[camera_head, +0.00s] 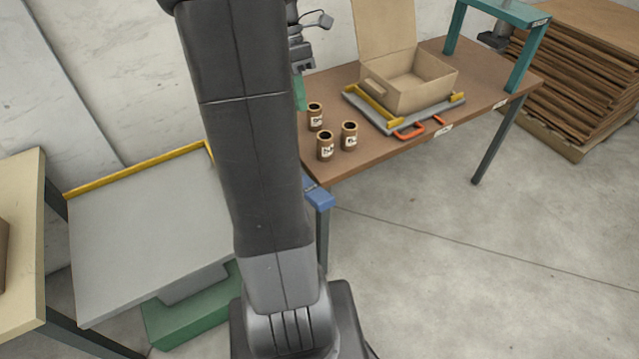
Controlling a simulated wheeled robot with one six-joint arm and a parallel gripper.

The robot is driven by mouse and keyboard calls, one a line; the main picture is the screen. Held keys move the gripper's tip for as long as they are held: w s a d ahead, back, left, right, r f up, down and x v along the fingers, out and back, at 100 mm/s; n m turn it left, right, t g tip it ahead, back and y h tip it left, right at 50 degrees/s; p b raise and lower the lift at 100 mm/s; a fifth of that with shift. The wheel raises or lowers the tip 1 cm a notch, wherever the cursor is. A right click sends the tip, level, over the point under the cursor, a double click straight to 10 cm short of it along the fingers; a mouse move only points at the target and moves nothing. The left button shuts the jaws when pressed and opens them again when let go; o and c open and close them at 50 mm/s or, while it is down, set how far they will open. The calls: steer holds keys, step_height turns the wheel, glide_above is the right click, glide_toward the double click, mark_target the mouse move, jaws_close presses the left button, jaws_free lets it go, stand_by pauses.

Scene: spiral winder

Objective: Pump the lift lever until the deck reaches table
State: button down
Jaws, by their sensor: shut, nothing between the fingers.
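The lift deck (150,235) is a grey plate with a yellow rim along its back edge, at the left. It stands over a green base (190,310) and looks lower than the brown table (400,165) to its right. I cannot make out the lift lever; my arm crosses the middle of the view and may hide it. A small green piece (300,93) shows at the arm's right edge, but I cannot tell what it belongs to. My gripper (303,62) shows only in part behind my upper arm, shut and empty, near that green piece.
The table bears several things: brown jars (325,146), an open carton (410,88) on a grey tray (385,118) with orange handles, and a teal frame (527,55). A blue block (320,196) sits at its near corner. A cream table (20,240) stands left.

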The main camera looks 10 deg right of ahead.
mark_target(322, 196)
steer(key=x, duration=2.1)
steer(key=shift+a, duration=0.15)
steer(key=shift+b, duration=0.35)
